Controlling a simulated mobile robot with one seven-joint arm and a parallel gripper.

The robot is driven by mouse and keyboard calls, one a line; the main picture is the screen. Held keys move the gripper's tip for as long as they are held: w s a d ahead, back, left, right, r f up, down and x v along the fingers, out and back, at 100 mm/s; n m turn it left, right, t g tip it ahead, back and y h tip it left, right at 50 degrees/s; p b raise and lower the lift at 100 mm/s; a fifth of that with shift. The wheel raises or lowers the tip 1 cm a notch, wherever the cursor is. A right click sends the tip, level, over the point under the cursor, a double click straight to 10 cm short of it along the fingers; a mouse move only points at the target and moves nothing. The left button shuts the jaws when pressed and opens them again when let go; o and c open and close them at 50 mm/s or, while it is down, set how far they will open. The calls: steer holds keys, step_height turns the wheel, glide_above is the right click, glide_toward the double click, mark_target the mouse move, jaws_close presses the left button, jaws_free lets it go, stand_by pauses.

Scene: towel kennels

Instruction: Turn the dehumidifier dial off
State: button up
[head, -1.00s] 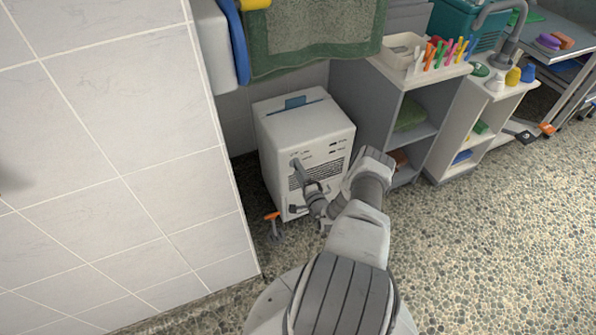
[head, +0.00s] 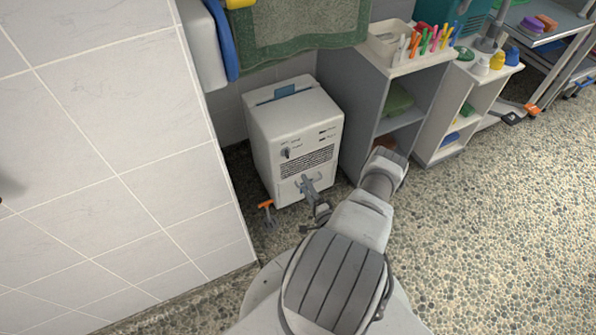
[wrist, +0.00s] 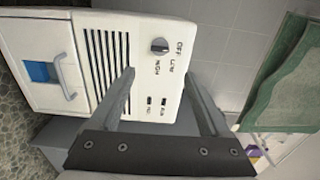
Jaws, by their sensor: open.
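The dehumidifier (head: 270,126) is a white box on the floor with a slotted grille on its front. Its dial (head: 285,153) is a small dark knob at the upper left of the front. In the wrist view the dial (wrist: 159,46) shows beside the labels OFF, LOW and HIGH; I cannot tell surely which one it points at. My gripper (head: 306,181) is open and empty, in front of the grille, below and right of the dial. In the wrist view my gripper (wrist: 159,74) has its fingers spread, and the dial shows beyond the gap, apart from them.
A tiled wall (head: 120,150) stands close on the left. A grey shelf unit (head: 362,110) stands to the right of the dehumidifier. A green towel (head: 300,22) hangs above. An orange-handled tool (head: 266,205) is at the dehumidifier's lower left. Pebbled floor is free at the right.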

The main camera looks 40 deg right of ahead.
steer(key=v, duration=0.3)
steer(key=shift+s+a, duration=0.15)
steer(key=shift+s, duration=0.25)
